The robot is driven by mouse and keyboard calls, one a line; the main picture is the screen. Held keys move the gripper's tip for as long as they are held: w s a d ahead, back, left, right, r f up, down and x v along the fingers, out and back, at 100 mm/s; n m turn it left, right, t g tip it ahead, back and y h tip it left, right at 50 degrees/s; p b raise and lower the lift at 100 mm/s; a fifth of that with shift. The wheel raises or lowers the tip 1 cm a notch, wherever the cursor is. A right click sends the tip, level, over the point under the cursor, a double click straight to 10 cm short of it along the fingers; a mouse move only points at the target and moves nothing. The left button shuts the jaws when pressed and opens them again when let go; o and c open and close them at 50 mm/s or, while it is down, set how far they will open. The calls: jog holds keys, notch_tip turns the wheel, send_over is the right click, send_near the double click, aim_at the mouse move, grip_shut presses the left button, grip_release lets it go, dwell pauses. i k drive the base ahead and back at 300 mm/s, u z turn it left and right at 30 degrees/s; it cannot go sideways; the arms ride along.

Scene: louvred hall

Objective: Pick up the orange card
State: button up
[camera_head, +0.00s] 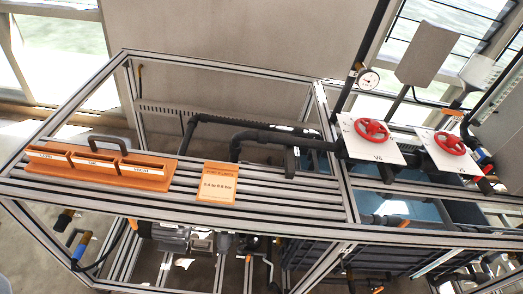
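The orange card (219,183) with dark print lies on the slatted metal shelf of an aluminium frame, a little left of the picture's middle. It lies just right of a long orange tray and apart from it. All of the card shows and nothing covers it. My gripper does not show in this view.
The orange tray (148,181) has labelled compartments and a dark handle behind it. Black pipes (262,139) run behind the card. White plates with red valve wheels (372,129) and a round gauge (368,79) stand to the right. Bare slats (290,204) lie right of the card.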

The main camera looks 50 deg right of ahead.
aim_at(218, 184)
jog(key=z, duration=0.5)
jog(key=i, duration=0.85)
jog(key=z, duration=0.45)
